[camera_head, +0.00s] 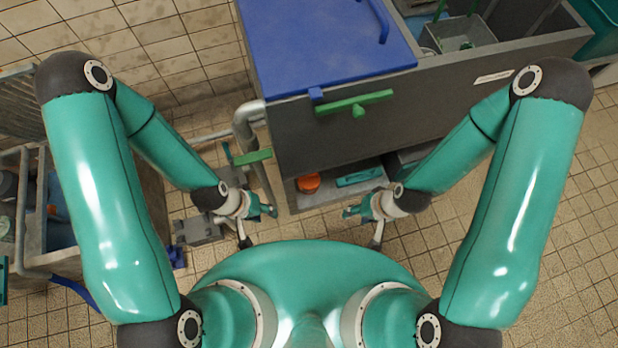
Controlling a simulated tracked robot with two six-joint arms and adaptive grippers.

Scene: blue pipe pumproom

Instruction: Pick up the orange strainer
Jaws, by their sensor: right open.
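A round orange object (308,182), which looks like the strainer, sits on the low shelf (325,197) of the grey cabinet. My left gripper (259,228) is to the left of it and nearer to my body, with its fingers spread and nothing between them. My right gripper (361,230) is to the right of the orange object and nearer to my body, open and empty. Both grippers are apart from the shelf and the orange object.
A teal item (360,177) lies beside the orange object on the shelf. The grey cabinet (400,115) with a blue lid (320,40) and green handle (354,103) rises above. A grey pipe (246,125) runs down its left side. A cart (40,250) stands at left.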

